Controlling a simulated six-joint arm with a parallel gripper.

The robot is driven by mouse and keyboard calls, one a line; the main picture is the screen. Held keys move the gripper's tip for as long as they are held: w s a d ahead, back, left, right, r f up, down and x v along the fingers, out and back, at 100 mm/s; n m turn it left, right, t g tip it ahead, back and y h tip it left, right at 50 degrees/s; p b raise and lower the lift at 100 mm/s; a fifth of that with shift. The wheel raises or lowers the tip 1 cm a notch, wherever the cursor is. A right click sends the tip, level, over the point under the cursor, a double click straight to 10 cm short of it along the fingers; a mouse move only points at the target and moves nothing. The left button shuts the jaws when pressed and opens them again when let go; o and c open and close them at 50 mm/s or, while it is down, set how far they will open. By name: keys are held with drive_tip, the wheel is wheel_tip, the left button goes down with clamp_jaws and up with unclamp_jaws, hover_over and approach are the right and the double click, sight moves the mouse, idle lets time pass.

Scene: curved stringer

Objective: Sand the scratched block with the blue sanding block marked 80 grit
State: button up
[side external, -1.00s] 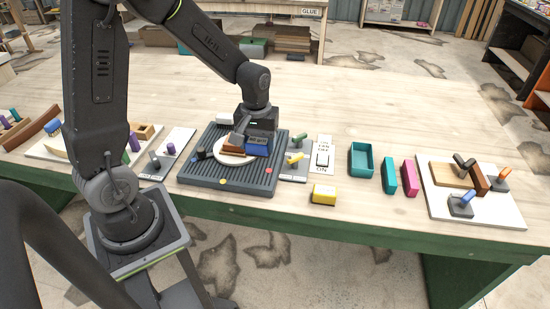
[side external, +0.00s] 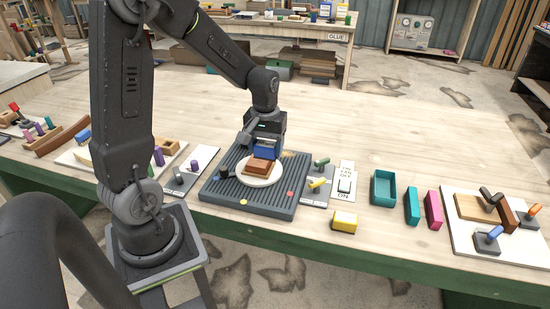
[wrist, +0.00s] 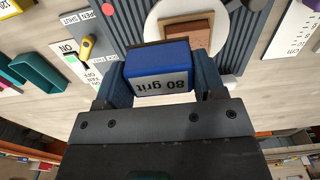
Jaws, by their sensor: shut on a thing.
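My gripper (wrist: 160,88) is shut on the blue sanding block (wrist: 160,62), whose label reads "80 grit" upside down in the wrist view. In the side external view the blue block (side external: 267,150) hangs just above and behind a brown wooden block (side external: 262,166). The wooden block sits on a round white disc (side external: 274,178) on the grey ribbed board (side external: 248,201). It also shows in the wrist view (wrist: 189,37), just beyond the blue block. They look apart in the wrist view, but the height of the gap is unclear. Scratches are too small to make out.
A fan switch panel (side external: 346,181) and a plate with yellow and green levers (side external: 318,187) stand right of the board. A yellow block (side external: 344,221), teal tray (side external: 383,188) and pink block (side external: 433,210) are farther right. Clear table lies behind the board.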

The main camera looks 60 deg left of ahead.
approach(267, 163)
drive_tip(key=s+a+r, duration=0.1)
drive_tip(key=s+a, duration=0.3)
drive_tip(key=shift+a+f, duration=0.15)
drive_tip(key=shift+f, duration=3.6)
drive_tip(key=shift+w, duration=0.25)
drive_tip(key=shift+c, duration=0.2)
drive_tip(key=shift+w+d+f, duration=0.2)
drive_tip(key=shift+w+d, duration=0.35)
drive_tip(key=shift+d, duration=0.2)
drive_tip(key=shift+w+d, duration=1.3)
drive_tip(key=shift+s+a, duration=2.05)
drive_tip(key=shift+a, duration=0.15)
drive_tip(key=shift+w+d, duration=2.4)
drive_tip(key=shift+s+a, duration=2.25)
drive_tip(key=shift+s, duration=0.25)
drive_tip(key=shift+w+d, duration=2.25)
drive_tip(key=shift+w, duration=0.05)
drive_tip(key=shift+s+a, duration=2.25)
wheel_tip(267, 163, up, 8)
drive_tip(key=shift+r, duration=0.2)
